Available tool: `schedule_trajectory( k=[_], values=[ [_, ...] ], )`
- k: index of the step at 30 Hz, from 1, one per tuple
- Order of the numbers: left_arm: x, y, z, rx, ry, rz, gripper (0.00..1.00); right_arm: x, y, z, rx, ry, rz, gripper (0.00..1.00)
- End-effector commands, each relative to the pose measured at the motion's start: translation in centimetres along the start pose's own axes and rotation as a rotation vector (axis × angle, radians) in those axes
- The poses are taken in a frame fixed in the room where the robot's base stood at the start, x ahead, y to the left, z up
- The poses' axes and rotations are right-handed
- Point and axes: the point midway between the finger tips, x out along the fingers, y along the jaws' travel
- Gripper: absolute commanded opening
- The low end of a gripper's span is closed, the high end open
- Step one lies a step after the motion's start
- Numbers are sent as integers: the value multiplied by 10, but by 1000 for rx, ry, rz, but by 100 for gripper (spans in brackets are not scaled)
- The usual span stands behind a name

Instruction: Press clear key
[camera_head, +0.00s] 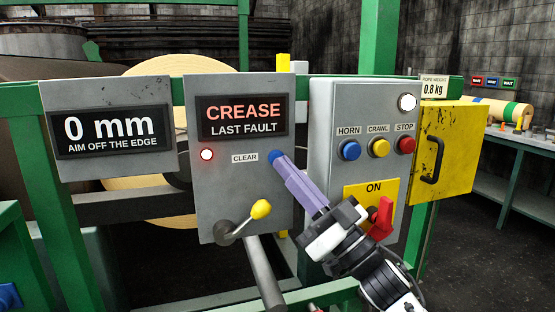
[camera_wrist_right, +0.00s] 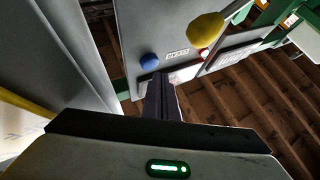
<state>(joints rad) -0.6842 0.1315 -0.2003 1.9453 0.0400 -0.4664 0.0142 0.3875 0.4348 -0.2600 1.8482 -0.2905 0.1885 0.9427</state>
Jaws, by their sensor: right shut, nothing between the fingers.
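The blue clear key (camera_head: 275,155) is on the grey panel (camera_head: 220,185), just right of the CLEAR label (camera_head: 244,157). The panel's display (camera_head: 243,117) reads CREASE, LAST FAULT, and a red lamp (camera_head: 207,154) glows on its left. My right gripper (camera_head: 285,163) is shut and empty, its purple fingers pointing up-left with the tips at the key's right edge. In the right wrist view the blue key (camera_wrist_right: 149,62) sits right at the ends of the dark shut fingers (camera_wrist_right: 158,80). I cannot tell whether they touch. My left gripper is not in view.
A lever with a yellow knob (camera_head: 260,209) sticks out below the key. The right panel has a blue HORN button (camera_head: 350,150), a yellow CRAWL button (camera_head: 379,147), a red STOP button (camera_head: 405,144) and a red ON switch (camera_head: 382,217). A 0 mm display (camera_head: 110,130) is at left.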

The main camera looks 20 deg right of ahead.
Motion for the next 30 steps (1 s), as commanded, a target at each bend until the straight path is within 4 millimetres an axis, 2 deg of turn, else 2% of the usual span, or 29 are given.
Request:
schedule_trajectory(
  k=[30],
  values=[
    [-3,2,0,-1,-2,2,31,9,5,3,0,3,1,0]
  ],
)
